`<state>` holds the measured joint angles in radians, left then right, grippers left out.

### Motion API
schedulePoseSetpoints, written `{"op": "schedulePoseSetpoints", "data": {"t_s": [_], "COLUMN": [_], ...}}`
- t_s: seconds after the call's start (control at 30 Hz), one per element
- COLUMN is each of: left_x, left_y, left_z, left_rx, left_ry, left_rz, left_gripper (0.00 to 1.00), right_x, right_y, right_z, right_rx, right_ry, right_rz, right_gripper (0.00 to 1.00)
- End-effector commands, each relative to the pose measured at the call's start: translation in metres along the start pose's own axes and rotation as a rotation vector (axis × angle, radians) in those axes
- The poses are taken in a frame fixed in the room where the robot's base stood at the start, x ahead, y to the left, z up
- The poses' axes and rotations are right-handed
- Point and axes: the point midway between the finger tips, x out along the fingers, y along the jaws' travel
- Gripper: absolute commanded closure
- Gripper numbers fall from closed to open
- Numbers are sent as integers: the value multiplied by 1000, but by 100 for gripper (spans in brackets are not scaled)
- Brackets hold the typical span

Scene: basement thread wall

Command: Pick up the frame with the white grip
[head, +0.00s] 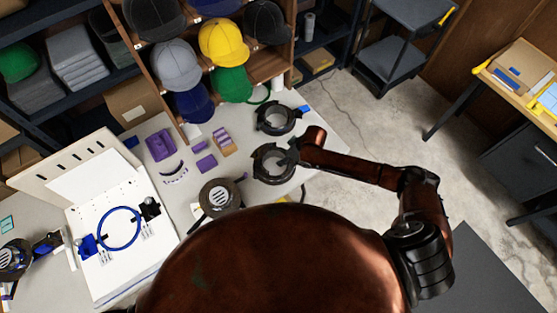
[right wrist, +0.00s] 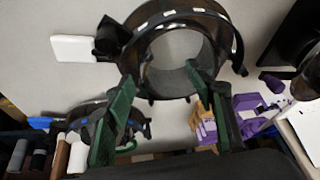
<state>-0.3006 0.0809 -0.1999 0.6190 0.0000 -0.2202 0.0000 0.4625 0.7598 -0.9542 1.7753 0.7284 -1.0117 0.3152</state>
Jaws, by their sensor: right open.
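The frame with the white grip is a black ring (right wrist: 150,85) in the right wrist view. Its white grip (right wrist: 75,48) sticks out to the left from a dark clamp. In the head view the same ring (head: 262,174) lies on the table, and my arm hides its grip. My right gripper (head: 291,152) is at the ring's upper right edge. In the right wrist view its green fingers (right wrist: 163,78) are apart, overlapping the near rim on either side. I cannot tell whether they touch it. My left gripper is out of view.
A similar frame with a blue grip (head: 276,118) lies close behind. A dark striped round piece (head: 220,197) stands to the left. Purple pieces (head: 160,145) and a white board with a blue hoop (head: 120,228) are further left. Cap shelves (head: 222,40) rise behind the table.

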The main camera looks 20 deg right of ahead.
Motion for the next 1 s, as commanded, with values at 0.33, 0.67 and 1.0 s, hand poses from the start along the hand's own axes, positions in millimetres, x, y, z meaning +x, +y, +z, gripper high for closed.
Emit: {"op": "schedulePoseSetpoints", "data": {"t_s": [0.33, 0.67, 1.0], "left_x": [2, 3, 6], "left_y": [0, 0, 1], "left_z": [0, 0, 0], "left_rx": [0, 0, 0], "left_ry": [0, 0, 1], "left_rz": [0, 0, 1], "left_gripper": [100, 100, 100], "right_x": [13, 51, 74], "right_y": [42, 47, 48], "right_z": [-6, -14, -13], "right_rx": [23, 21, 21], "right_ry": [-18, -16, -16], "right_rz": [36, 36, 36], "right_gripper": [50, 50, 50]}}
